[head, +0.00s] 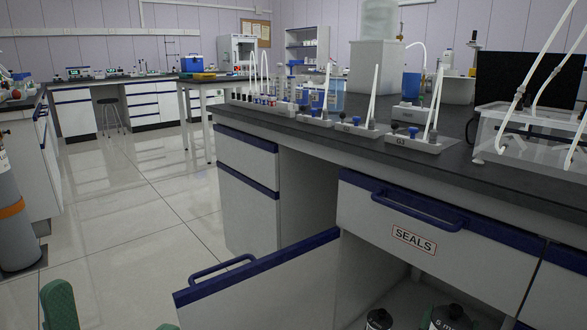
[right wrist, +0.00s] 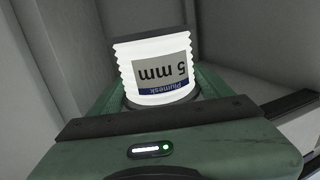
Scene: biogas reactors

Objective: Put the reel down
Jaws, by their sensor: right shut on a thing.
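In the head view the black-topped reel shows at the bottom edge (head: 450,316), low in the open cabinet beneath the SEALS drawer. A green part of my right gripper shows beside it. Whether the reel touches the cabinet floor is hidden. Green parts of my left gripper (head: 112,315) show at the bottom left, mostly cut off.
Another black-topped item (head: 378,318) stands left of the reel. The open cabinet door (head: 262,292) juts out at the left. The SEALS drawer (head: 440,232) is shut above. Grey walls surround the reel closely. A gas cylinder (head: 14,225) stands far left; the floor between is clear.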

